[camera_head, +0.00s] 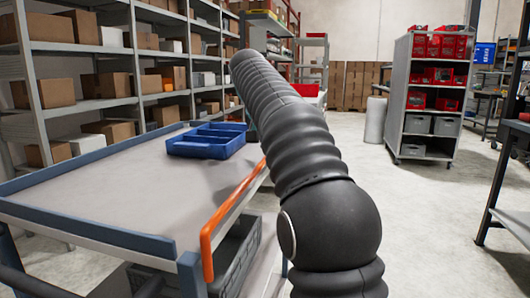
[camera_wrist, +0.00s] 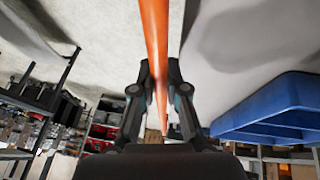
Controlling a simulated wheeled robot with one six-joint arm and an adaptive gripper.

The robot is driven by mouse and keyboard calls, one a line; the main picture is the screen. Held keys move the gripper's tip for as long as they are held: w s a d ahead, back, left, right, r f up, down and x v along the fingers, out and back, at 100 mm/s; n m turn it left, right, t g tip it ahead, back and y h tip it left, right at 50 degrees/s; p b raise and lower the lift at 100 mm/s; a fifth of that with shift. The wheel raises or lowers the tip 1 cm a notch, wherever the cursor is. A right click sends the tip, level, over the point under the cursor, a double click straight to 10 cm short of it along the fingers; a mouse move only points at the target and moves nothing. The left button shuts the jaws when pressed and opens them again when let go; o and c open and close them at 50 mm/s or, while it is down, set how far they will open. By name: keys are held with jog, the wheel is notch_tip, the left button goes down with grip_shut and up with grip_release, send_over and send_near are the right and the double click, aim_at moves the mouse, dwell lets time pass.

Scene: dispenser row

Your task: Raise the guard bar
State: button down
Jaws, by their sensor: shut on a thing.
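The orange guard bar (camera_head: 232,203) runs along the right long edge of the grey cart (camera_head: 110,190), close to the height of the cart's top. Its near end bends downward at the cart's front right corner. Its far part passes behind my arm. In the wrist view the bar (camera_wrist: 154,28) runs between the two dark fingers of my gripper (camera_wrist: 157,78), which is shut on it. My gripper is hidden in the head view.
A blue divided tray (camera_head: 207,140) sits at the back of the cart top; it also shows in the wrist view (camera_wrist: 275,105). Shelves with boxes (camera_head: 75,90) stand behind the cart. A rack with red bins (camera_head: 430,95) stands at right. Open floor lies right of my arm.

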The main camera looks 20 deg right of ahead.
jog(key=shift+a, duration=0.1)
dwell(0.5)
jog(key=c, duration=1.2)
grip_release()
jog(key=shift+w, duration=0.1)
jog(key=shift+v, duration=3.65)
